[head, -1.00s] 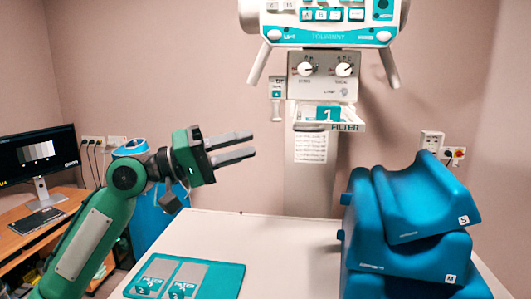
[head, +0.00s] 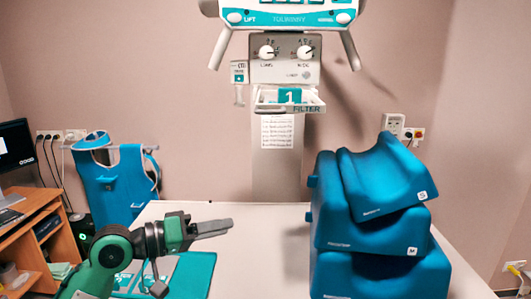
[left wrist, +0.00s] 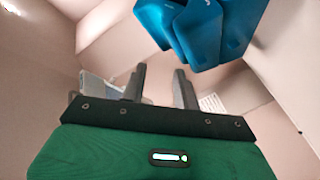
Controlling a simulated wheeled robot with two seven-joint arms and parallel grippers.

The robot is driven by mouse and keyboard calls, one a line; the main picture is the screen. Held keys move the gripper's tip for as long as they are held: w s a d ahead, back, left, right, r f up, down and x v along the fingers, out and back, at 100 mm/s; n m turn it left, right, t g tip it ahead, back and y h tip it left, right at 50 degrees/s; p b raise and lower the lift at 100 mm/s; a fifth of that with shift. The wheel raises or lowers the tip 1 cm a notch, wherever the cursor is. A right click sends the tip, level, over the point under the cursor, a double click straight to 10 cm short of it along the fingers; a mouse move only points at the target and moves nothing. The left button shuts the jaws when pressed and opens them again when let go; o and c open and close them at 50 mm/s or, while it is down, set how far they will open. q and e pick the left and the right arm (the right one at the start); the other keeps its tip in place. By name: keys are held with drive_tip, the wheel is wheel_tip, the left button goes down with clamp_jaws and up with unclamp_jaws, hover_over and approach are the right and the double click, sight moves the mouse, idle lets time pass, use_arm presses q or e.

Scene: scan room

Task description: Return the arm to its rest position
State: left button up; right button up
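My left arm comes in low at the left of the head view, in front of the table's left side. My left gripper (head: 224,227) points right, low above the table's left side, and partly covers the teal mat (head: 198,275). In the left wrist view the two fingers of the left gripper (left wrist: 160,84) stand apart with nothing between them, so it is open and empty. My right gripper shows in neither view.
Blue foam blocks (head: 365,235) are stacked on the white table (head: 265,245) at the right. The wall-side machine's filter tray (head: 290,107) holds a block marked 1. A blue apron (head: 115,180) hangs behind at left, near a wooden desk (head: 35,205) with a monitor.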

use_arm(q)
drive_tip(key=s+a+f+y, duration=0.2)
drive_tip(key=s+f+y, duration=0.25)
drive_tip(key=f, duration=0.85)
drive_tip(key=s+a+f+y, duration=0.1)
drive_tip(key=s+f+y, duration=0.35)
drive_tip(key=f, duration=0.85)
drive_tip(key=s+a+f+g+y, duration=0.25)
drive_tip(key=s+a+f, duration=0.3)
drive_tip(key=s, duration=0.45)
drive_tip(key=s+a+f+g+y, duration=0.2)
drive_tip(key=s+a+f+y, duration=0.3)
drive_tip(key=s, duration=0.6)
wheel_tip(320, 180, down, 32)
drive_tip(key=d+g+h, duration=0.1)
drive_tip(key=g+h, duration=0.1)
drive_tip(key=s+a+f, duration=0.3)
drive_tip(key=s+f, duration=1.6)
drive_tip(key=shift+s+f+g, duration=0.3)
drive_tip(key=shift+f+g, duration=0.05)
drive_tip(key=shift+f, duration=0.05)
